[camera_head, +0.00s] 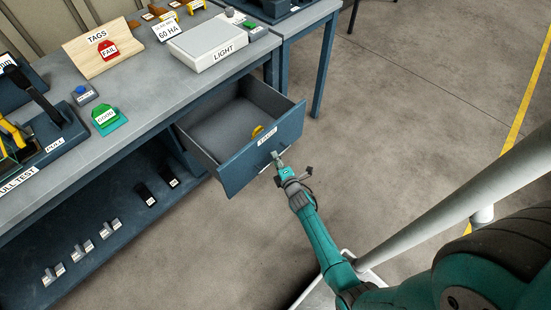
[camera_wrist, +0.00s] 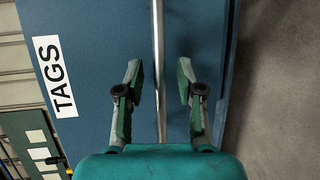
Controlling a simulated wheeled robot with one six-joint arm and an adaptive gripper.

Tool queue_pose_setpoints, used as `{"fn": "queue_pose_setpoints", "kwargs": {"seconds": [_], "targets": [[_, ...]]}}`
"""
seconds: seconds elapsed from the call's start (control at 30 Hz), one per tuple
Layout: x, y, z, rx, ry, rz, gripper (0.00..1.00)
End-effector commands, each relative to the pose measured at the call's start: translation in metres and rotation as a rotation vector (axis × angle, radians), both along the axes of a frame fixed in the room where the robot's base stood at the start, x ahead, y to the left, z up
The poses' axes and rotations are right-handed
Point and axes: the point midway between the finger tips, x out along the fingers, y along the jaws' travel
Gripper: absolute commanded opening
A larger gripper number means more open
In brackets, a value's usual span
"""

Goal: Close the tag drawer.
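The blue tag drawer (camera_head: 255,155) stands pulled out from under the workbench, and its grey inside shows. Its front bears a white TAGS label, which also shows in the wrist view (camera_wrist: 53,77). A metal bar handle (camera_wrist: 158,30) runs along the drawer front. My gripper (camera_head: 277,160) is at the drawer front, below the label. In the wrist view my gripper (camera_wrist: 160,78) is open, with one finger on each side of the bar and a gap on both sides. In the head view my gripper mostly hides the handle.
A yellow piece (camera_head: 257,131) lies in the drawer near its front. The workbench (camera_head: 150,110) carries a wooden TAGS board (camera_head: 82,55), a LIGHT box (camera_head: 207,48) and a green tag (camera_head: 105,115). A lower shelf (camera_head: 110,205) holds several small items. The floor (camera_head: 400,90) to the right is clear.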

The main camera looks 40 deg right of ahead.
Motion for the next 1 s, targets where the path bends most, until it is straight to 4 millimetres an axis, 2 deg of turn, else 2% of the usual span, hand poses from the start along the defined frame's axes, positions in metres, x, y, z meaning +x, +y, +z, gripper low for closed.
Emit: {"fn": "queue_pose_setpoints", "kwargs": {"seconds": [0.17,0.43,0.47,0.6,1.0], "targets": [[0.0083,-0.0029,-0.0014,-0.001,0.000,0.000,0.37],[0.0091,-0.0033,-0.0016,0.000,0.000,0.000,0.37],[0.0091,-0.0033,-0.0016,0.000,0.000,0.000,0.35],[0.0089,-0.0032,-0.0016,0.000,0.000,0.000,0.00],[0.0087,-0.0032,-0.0018,0.000,0.001,0.000,0.00]]}}
